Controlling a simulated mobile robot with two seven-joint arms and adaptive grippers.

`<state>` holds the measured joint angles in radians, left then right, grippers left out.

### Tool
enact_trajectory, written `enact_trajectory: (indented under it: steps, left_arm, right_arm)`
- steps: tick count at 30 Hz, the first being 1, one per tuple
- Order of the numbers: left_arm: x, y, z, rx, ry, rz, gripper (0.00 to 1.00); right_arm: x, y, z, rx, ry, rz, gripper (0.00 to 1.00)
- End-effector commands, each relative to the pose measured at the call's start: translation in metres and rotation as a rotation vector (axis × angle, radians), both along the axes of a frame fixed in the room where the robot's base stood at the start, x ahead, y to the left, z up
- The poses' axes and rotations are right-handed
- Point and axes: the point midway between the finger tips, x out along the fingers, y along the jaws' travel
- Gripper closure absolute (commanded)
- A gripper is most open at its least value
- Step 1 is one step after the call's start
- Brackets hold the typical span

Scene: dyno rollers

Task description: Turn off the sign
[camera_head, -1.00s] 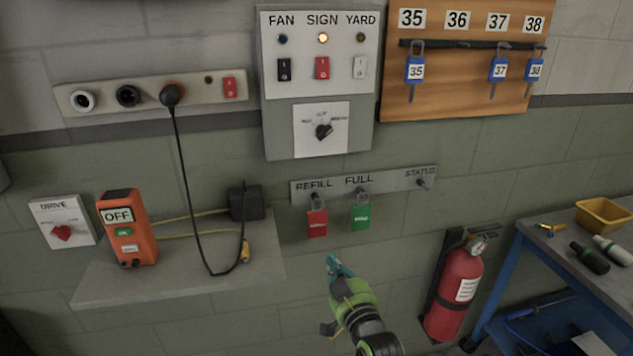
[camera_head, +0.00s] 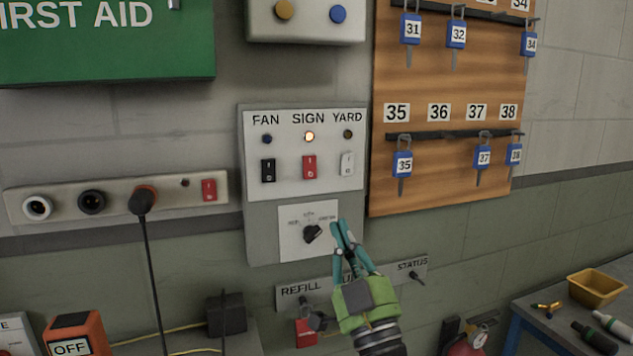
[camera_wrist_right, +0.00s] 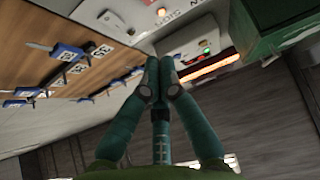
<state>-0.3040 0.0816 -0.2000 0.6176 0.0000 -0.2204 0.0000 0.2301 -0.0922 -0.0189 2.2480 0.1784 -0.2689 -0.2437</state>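The switch panel (camera_head: 257,208) is on the wall in the middle of the head view, with FAN, SIGN and YARD labels. The red SIGN rocker switch (camera_head: 309,167) sits under a lit orange-white lamp (camera_head: 309,136). The black FAN switch (camera_head: 268,170) is to its left and the white YARD switch (camera_head: 347,163) to its right. My right gripper (camera_head: 340,224) is below and right of the SIGN switch, by the rotary knob's plate, apart from the switches. Its fingertips look close together and empty, also in the right wrist view (camera_wrist_right: 158,62). My left gripper is not in view.
A black rotary knob (camera_head: 312,234) is left of my fingertips. A key board (camera_head: 440,184) with hanging blue tags is to the right. A socket strip (camera_head: 60,207) with a plugged cable is to the left. The tag rail (camera_head: 285,293) is partly hidden by my gripper.

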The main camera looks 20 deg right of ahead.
Motion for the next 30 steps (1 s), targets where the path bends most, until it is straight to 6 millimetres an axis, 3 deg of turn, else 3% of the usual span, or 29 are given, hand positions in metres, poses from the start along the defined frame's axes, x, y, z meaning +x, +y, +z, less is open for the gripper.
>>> enact_trajectory:
  steps: [5,15,21,30]
  left_arm:
    - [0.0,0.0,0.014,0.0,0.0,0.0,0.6]
    - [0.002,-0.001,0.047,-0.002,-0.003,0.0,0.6]
    - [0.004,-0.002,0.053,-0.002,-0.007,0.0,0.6]
    - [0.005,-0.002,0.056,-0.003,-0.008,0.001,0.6]
  right_arm:
    - [0.019,0.0,0.02,0.001,-0.001,-0.001,1.0]
    - [0.079,0.003,0.065,-0.001,0.0,-0.001,1.0]
    - [0.105,0.004,0.056,-0.001,0.002,0.001,1.0]
    - [0.117,0.004,0.053,-0.001,0.0,0.001,1.0]
